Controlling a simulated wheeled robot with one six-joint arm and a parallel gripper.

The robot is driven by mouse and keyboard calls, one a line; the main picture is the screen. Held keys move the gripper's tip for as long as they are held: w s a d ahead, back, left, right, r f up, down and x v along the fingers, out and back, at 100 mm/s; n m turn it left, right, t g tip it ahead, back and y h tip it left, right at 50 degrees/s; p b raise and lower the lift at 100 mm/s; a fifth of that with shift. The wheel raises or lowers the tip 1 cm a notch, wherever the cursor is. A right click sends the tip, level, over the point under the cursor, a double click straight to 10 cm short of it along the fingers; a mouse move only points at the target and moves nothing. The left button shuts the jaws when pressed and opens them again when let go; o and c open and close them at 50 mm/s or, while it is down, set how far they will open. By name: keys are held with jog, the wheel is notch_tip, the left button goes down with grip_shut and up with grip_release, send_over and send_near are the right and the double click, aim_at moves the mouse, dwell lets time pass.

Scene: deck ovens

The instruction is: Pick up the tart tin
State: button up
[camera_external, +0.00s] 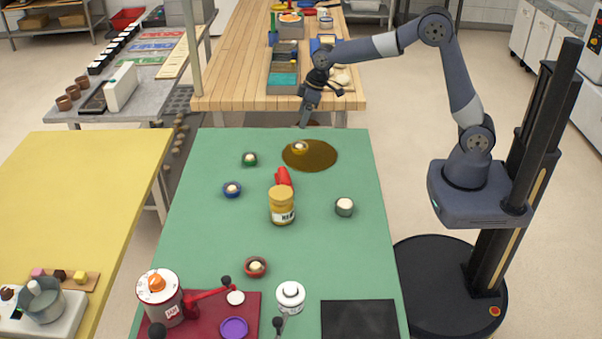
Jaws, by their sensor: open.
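Several small round tins with pale contents stand on the green table (215,290); I cannot tell which one the task means. A yellow one (300,148) is on a round brown mat (322,160) at the far end. A green one (250,159) and a blue one (232,190) are to the left. A grey one (344,207) is at the right, and a red one (256,267) is nearer the front. My gripper (304,122) is open and points down at the table's far edge, above and beyond the yellow tin, apart from it. Its fingers look small and are hard to separate.
A yellow-lidded jar (282,206) stands mid-table with a red object (284,177) behind it. The table's right strip is mostly clear.

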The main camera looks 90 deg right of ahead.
jog(key=n+p, duration=0.1)
jog(key=n, duration=0.1)
send_near(251, 153)
jog(key=shift+w+a+f+t+y+p, duration=0.2)
jog(key=shift+a+f+p, duration=0.1)
jog(key=shift+a+f, duration=0.15)
jog(key=shift+w+a+f+t+y+p, duration=0.1)
jog(key=shift+a+f+t+y+p, duration=0.1)
jog(key=shift+a+f+p, duration=0.25)
jog(key=shift+p+x, duration=0.75)
jog(key=shift+x, duration=2.4)
jog(key=shift+s+f, duration=0.1)
jog(key=shift+s, duration=0.1)
jog(key=c, duration=1)
